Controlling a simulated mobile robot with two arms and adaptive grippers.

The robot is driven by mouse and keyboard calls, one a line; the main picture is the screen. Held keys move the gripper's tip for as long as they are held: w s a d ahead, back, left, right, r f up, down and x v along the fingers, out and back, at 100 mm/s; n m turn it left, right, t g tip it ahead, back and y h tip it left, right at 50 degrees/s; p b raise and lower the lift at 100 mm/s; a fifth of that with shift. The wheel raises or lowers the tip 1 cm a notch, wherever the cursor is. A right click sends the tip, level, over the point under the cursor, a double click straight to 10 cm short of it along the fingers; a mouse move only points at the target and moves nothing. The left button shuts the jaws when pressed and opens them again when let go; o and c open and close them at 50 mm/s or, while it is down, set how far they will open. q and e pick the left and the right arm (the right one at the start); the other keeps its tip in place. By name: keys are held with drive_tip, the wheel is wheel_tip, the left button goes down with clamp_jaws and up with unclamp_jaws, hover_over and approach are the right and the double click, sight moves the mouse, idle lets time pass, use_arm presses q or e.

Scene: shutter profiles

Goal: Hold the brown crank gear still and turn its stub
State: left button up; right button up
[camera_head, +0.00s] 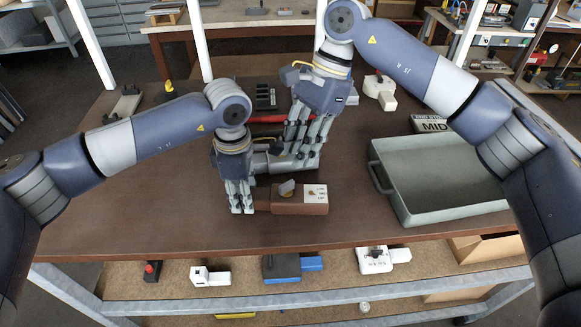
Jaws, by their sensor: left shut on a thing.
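The brown crank gear (290,207) lies on the table near its front edge. It is a brown box with a white label at its right and a small greyish knob (287,188) on top; a narrower brown end points left. My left gripper (242,209) points down at this left end and is shut on it; its fingers hide the tip. Which part is the stub is not clear. My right gripper (291,166) is behind the crank gear, above the table and apart from it. Its fingers point down and left, and their opening is unclear.
A grey-green tray (393,207) stands to the right, with a MID sign (431,125) behind it. A white part (380,91), a black rack (266,97) and a red item (268,118) lie at the back. The table's left side is mostly clear. Several gears sit on the shelf below.

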sight(287, 183)
drive_tip(key=shift+v, duration=2)
drive_tip(key=x, duration=1.2)
drive_tip(key=shift+w+d+f, duration=0.1)
drive_tip(key=shift+w+d, duration=0.05)
drive_tip(key=shift+d, duration=0.15)
drive_tip(key=shift+c, duration=0.5)
clamp_jaws()
